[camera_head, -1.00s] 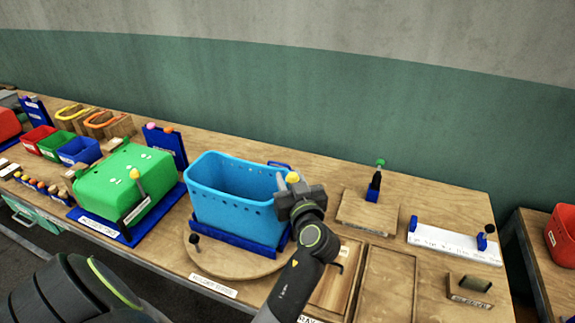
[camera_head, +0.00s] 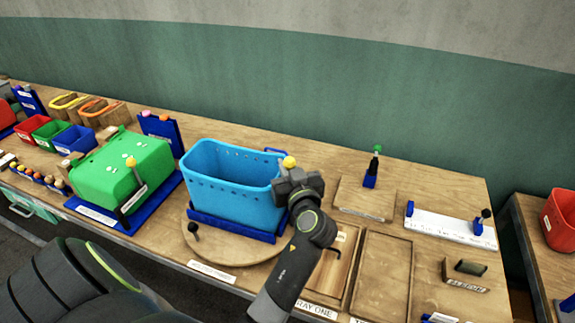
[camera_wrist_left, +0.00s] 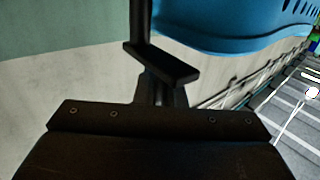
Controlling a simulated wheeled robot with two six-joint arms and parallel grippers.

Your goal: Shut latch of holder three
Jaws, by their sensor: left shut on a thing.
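A light-blue bin (camera_head: 232,195) sits upright in a dark-blue holder (camera_head: 225,229) on a round wooden board. A yellow knob (camera_head: 289,162) shows at the holder's right side, right at the tip of my left gripper (camera_head: 290,174). The gripper is shut on the knob's handle, which is mostly hidden behind the fingers. The left wrist view shows a dark rod at the dark fingers (camera_wrist_left: 160,75), with the blue bin (camera_wrist_left: 230,22) just beyond. No holder number is readable. My right gripper is not in view.
A green box (camera_head: 125,175) with its own yellow-topped lever (camera_head: 133,180) stands on a blue base to the left. A small black lever with a green tip (camera_head: 374,160) stands on a wooden block at right. A white labelled bar (camera_head: 450,229) lies further right.

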